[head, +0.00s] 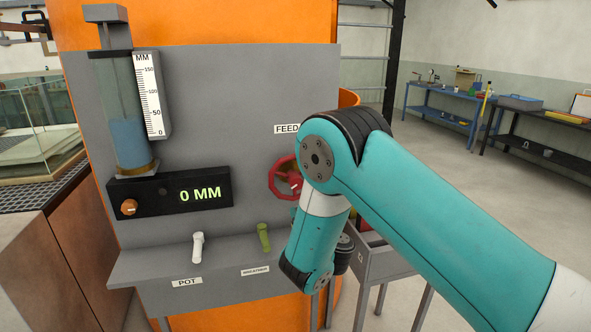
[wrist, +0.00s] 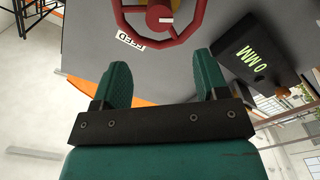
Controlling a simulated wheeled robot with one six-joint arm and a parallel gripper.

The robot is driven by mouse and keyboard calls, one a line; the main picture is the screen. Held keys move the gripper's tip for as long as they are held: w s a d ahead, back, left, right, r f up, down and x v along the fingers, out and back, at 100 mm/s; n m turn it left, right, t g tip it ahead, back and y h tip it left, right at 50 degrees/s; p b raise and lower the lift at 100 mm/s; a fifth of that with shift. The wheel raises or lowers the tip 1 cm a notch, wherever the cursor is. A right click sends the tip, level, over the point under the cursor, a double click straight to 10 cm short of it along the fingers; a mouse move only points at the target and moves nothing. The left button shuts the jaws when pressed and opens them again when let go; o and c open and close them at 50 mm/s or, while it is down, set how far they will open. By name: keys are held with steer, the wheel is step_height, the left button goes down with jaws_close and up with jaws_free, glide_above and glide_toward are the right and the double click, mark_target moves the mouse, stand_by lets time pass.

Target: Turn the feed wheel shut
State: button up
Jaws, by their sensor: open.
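The red feed wheel (head: 284,179) is on the grey panel under the FEED label (head: 286,129), partly hidden by my arm in the head view. In the wrist view the wheel (wrist: 160,18) shows at the top, cut off by the frame edge, with the FEED label (wrist: 130,41) beside it. My gripper (wrist: 165,72) is open in the wrist view, its two teal fingers apart and empty. The fingertips point towards the wheel, and the wheel's lower rim shows just beyond the gap between them. I cannot tell how far off it is. In the head view my arm hides the gripper.
A black readout box (head: 170,194) shows 0 MM. Above it stands a tube of blue water (head: 127,130) with a scale (head: 152,95). A white handle (head: 197,247) and a green handle (head: 264,237) stand on the ledge. A grey cart (head: 385,262) stands at the right.

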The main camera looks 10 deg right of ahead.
mark_target(296, 184)
steer(key=w+p, duration=0.7)
steer(key=w, duration=0.3)
steer(key=shift+w+d+r, duration=0.1)
steer(key=shift+w+r, duration=0.05)
steer(key=shift+w, duration=0.15)
steer(key=shift+w+p, duration=0.45)
steer(key=shift+w, duration=0.15)
steer(key=shift+c, duration=0.4)
